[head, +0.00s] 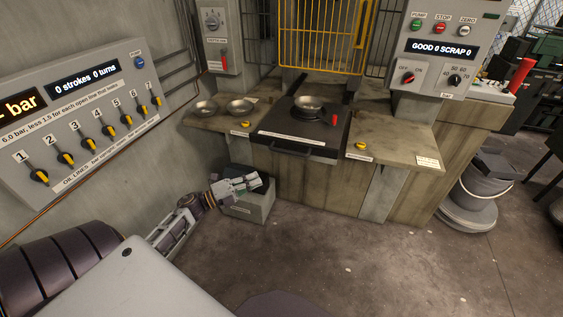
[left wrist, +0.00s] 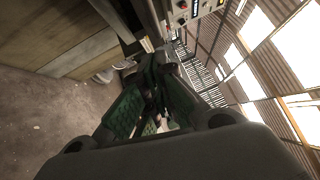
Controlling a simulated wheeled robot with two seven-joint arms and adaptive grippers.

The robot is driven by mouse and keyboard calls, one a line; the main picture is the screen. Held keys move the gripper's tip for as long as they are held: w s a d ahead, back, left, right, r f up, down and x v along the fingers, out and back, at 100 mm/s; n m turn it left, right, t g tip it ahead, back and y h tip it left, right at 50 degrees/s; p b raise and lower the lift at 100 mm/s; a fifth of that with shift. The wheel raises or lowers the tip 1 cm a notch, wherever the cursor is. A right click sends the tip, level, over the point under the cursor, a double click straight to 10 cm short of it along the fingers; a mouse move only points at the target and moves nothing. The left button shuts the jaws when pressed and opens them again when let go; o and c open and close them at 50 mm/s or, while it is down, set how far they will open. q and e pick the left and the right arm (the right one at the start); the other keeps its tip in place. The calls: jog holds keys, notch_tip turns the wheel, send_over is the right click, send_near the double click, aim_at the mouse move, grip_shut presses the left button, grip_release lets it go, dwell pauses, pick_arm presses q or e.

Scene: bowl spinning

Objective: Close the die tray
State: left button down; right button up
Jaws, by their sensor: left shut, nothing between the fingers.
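The black die tray (head: 275,138) sticks out toward me from under the yellow cage guard (head: 322,30). It has a handle bar (head: 290,152) along its front edge. A metal bowl (head: 309,103) sits on the dark round die (head: 308,113) on the tray. My left gripper (head: 256,182) is in front of and below the tray's left front corner, apart from it, over a grey bin (head: 250,206). It is shut and empty. In the left wrist view my left gripper's fingers (left wrist: 150,122) fill the middle. My right gripper is not in view.
Two metal bowls (head: 240,106) stand on the left ledge (head: 222,122). A red knob (head: 334,120) stands on the tray's right side. Yellow buttons (head: 360,146) sit on both ledges. A valve panel (head: 80,125) is at left. Floor at right front is clear.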

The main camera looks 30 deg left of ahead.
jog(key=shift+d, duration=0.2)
pick_arm(q)
jog(key=shift+w, duration=0.1)
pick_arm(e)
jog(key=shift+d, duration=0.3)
pick_arm(q)
jog(key=w+a+b+x, duration=0.1)
jog(key=a+b+x, duration=0.1)
jog(key=x, duration=1)
jog(key=shift+w+r, duration=0.15)
jog(key=shift+w, duration=0.3)
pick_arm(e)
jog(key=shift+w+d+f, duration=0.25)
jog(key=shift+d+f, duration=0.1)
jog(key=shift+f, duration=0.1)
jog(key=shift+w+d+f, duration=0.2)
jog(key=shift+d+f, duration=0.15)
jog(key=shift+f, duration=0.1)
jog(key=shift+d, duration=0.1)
pick_arm(q)
jog(key=shift+w, duration=0.1)
